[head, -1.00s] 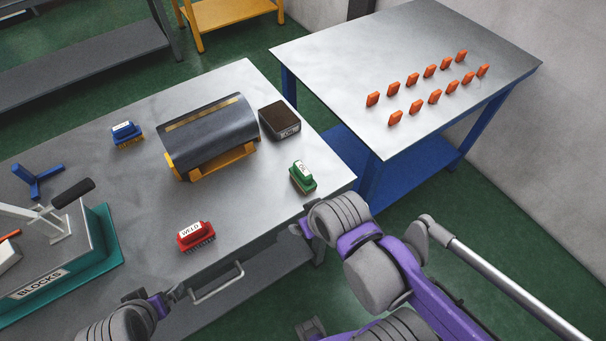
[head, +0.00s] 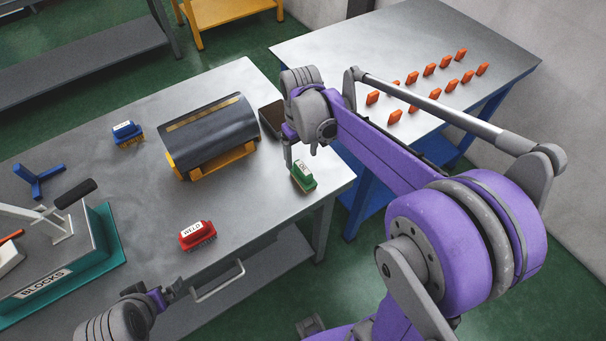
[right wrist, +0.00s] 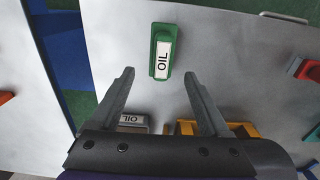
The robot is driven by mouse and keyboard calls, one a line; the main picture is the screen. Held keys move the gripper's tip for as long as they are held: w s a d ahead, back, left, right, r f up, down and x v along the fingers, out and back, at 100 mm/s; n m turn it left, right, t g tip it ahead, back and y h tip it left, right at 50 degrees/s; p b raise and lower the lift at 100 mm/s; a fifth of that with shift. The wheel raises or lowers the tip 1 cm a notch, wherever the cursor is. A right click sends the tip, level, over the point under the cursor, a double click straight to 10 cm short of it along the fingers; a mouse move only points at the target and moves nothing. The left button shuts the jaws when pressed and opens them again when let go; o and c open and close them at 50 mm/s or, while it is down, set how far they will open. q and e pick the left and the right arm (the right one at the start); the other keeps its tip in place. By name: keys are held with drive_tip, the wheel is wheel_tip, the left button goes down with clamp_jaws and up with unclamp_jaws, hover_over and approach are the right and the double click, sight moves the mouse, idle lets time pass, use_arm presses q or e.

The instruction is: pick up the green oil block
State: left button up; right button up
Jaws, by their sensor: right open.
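My right gripper (head: 289,157) is above and just behind the block in the head view. In the right wrist view its two fingers (right wrist: 158,76) are spread with nothing between them, and the block lies beyond them. My left gripper (head: 176,291) is low at the bench's front edge; its jaws are too small to read.
A red WELD block (head: 197,235) and a blue block (head: 127,133) stand on the bench. A dark cylinder on a yellow cradle (head: 210,137) and a dark box (head: 271,117) are near the right arm. A second table (head: 440,50) carries several orange pieces.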

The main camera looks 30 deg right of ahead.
sight(303, 174)
wheel_tip(303, 174, down, 3)
drive_tip(key=shift+r, duration=0.15)
drive_tip(key=f, duration=0.2)
drive_tip(key=s+f, duration=0.1)
drive_tip(key=f, duration=0.2)
drive_tip(key=shift+s, duration=0.1)
clamp_jaws()
